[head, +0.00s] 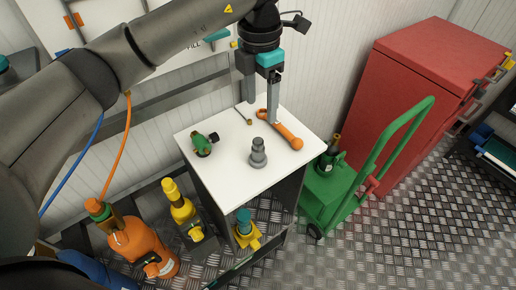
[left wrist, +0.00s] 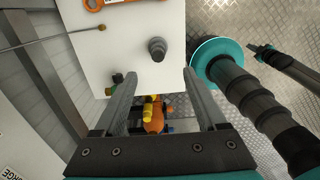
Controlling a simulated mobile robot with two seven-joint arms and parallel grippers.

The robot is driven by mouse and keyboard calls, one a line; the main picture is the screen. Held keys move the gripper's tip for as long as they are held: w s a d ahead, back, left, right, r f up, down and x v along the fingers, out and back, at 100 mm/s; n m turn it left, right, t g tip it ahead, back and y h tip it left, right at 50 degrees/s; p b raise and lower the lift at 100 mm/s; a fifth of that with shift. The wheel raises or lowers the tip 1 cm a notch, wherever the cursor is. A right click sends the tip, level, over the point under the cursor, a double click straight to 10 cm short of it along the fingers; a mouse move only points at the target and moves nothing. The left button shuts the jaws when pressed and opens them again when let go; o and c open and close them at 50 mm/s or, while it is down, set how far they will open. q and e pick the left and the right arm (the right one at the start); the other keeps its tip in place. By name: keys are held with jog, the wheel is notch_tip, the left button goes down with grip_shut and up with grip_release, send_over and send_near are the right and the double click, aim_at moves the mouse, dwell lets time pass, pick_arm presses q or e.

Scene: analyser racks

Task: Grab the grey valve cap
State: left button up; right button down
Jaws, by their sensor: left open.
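The grey valve cap (head: 258,153) is a stepped, round grey piece standing upright on the white cabinet top (head: 232,178). It also shows in the left wrist view (left wrist: 157,49), just beyond the fingertips. My left gripper (head: 262,110) is open and empty, above the far part of the top, behind the cap in the head view. The gripper in the left wrist view (left wrist: 160,73) has its two fingers wide apart, and nothing is between them. I do not make out my right gripper.
An orange wrench (head: 281,129) lies behind the cap, and a green valve (head: 203,145) lies left of it. A thin rod (head: 243,115) lies at the back. A green hand truck (head: 345,190) stands right of the cabinet. Orange (head: 143,246) and yellow (head: 181,209) equipment stands in front.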

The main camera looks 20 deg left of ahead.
aim_at(257, 149)
pick_arm(q)
jog(key=f, duration=0.3)
jog(key=f+b, duration=0.1)
jog(key=f, duration=0.4)
jog(key=shift+a+f, duration=0.25)
jog(key=shift+f, duration=0.1)
jog(key=shift+f+b, duration=0.3)
jog(key=shift+f, duration=0.45)
notch_tip(257, 149, down, 5)
jog(key=shift+s+b, duration=0.15)
jog(key=shift+b, duration=0.4)
pick_arm(e)
jog(key=shift+w+d+f, duration=1.05)
jog(key=shift+w+f, duration=0.15)
jog(key=shift+f, duration=0.05)
pick_arm(q)
jog(key=shift+c, duration=0.4)
jog(key=shift+a, duration=0.1)
grip_shut()
pick_arm(e)
jog(key=shift+w+d, duration=0.1)
